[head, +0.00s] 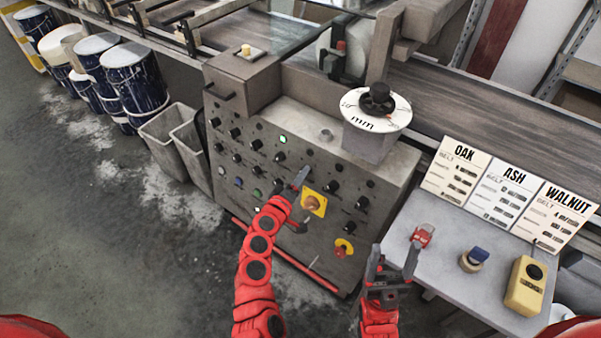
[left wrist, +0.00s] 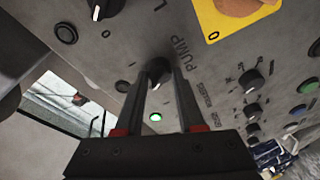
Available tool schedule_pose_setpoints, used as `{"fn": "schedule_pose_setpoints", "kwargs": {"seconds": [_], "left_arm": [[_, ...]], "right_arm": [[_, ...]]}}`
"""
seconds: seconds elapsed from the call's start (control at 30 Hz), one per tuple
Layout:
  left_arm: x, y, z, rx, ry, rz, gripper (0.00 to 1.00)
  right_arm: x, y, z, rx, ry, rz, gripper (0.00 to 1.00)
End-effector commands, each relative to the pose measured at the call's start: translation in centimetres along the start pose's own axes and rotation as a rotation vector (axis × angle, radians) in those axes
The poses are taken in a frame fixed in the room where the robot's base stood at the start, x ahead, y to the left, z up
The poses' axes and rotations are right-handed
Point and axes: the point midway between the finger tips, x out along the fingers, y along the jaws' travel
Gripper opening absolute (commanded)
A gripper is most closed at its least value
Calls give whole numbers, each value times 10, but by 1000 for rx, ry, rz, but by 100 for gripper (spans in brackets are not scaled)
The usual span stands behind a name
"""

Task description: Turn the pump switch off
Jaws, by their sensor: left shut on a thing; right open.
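The pump switch is a black rotary knob (left wrist: 158,68) beside the printed word PUMP on the grey control panel (left wrist: 120,50). In the left wrist view my left gripper (left wrist: 161,76) has its two fingers on either side of the knob, shut on it. The knob's pointer direction is hard to make out between the fingers. A lit green lamp (left wrist: 155,117) shows near the knob. In the head view my left gripper (head: 297,184) is at the panel's front and hides the knob. My right gripper (head: 393,262) is open and empty, in front of the side table.
A yellow plate with an orange knob (head: 314,203) is close to my left gripper. Other knobs and buttons surround it. The side table (head: 440,240) holds a red item (head: 422,236), a blue-topped item (head: 474,259) and a yellow box (head: 525,286). Bins (head: 165,140) stand left.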

Motion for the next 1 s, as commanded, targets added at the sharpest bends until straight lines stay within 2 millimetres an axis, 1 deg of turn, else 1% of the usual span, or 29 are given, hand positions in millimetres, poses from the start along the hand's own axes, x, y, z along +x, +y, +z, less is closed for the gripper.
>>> {"fn": "schedule_pose_setpoints", "kwargs": {"seconds": [0.03, 0.23, 0.7, 0.73, 0.87, 0.9, 1.0], "left_arm": [[0, 1, -1, -18, 0, -4, 0], [0, 0, -1, -64, -1, -13, 0], [0, -1, -1, -76, -3, -15, 0], [0, -1, -1, -76, -3, -15, 41], [0, 0, 0, -76, -3, -15, 65], [0, 0, 0, -76, -3, -15, 67], [0, 0, 0, -75, -3, -15, 67]], "right_arm": [[3, 0, -1, 0, 0, 0, 68], [7, 0, -1, 0, 0, 0, 68], [7, 0, -1, 0, 0, 0, 68], [7, 0, -1, 0, 0, 0, 68], [7, 0, -1, 0, 0, 0, 68], [7, 0, -1, 0, 0, 0, 68], [7, 0, -1, 0, 0, 0, 68]]}}
